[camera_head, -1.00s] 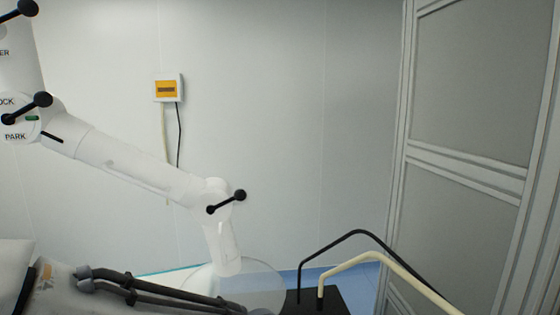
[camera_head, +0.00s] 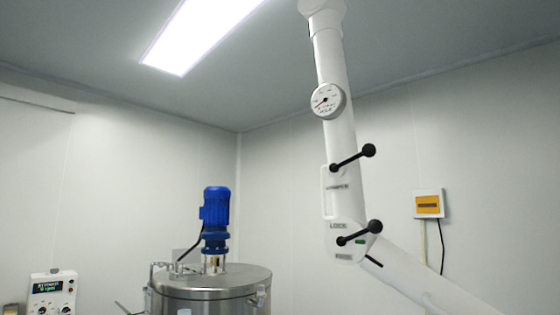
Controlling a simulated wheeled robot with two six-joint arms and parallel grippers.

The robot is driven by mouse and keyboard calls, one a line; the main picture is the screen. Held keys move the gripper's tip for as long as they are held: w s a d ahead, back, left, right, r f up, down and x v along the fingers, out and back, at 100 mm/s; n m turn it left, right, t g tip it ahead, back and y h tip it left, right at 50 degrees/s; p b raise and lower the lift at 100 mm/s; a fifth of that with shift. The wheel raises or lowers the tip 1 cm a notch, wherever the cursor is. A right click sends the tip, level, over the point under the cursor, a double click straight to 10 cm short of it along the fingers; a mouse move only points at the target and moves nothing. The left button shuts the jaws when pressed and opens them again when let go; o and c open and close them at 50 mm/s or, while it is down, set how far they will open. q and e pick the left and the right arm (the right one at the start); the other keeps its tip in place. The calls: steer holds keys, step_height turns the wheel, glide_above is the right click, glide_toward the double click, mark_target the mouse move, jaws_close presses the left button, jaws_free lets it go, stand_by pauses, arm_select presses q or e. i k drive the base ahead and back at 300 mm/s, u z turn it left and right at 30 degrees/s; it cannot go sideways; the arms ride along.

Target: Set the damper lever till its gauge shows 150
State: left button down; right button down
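The damper lever (camera_head: 352,158) is a black bar with a ball end on the white extraction arm (camera_head: 335,130). It slants up to the right, and a small blurred label sits just below it. The round white gauge (camera_head: 327,101) is higher on the same arm. Its red needle points to the lower left; the numbers are too small to read. A second black lever (camera_head: 358,233) sits at the arm's lower joint, between the labels LOCK and PARK. Neither of my grippers is in view.
A steel vessel (camera_head: 212,287) with a blue motor (camera_head: 215,212) on top stands left of the arm. A control box (camera_head: 53,294) with a display is at the lower left. A yellow-fronted wall box (camera_head: 428,204) hangs at the right.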

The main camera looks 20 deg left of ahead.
mark_target(369, 149)
steer(key=u, duration=0.25)
steer(key=k, duration=0.5)
steer(key=z, duration=1.7)
steer(key=i, duration=0.85)
steer(key=u, duration=2.6)
steer(key=i, duration=0.5)
steer(key=z, duration=0.05)
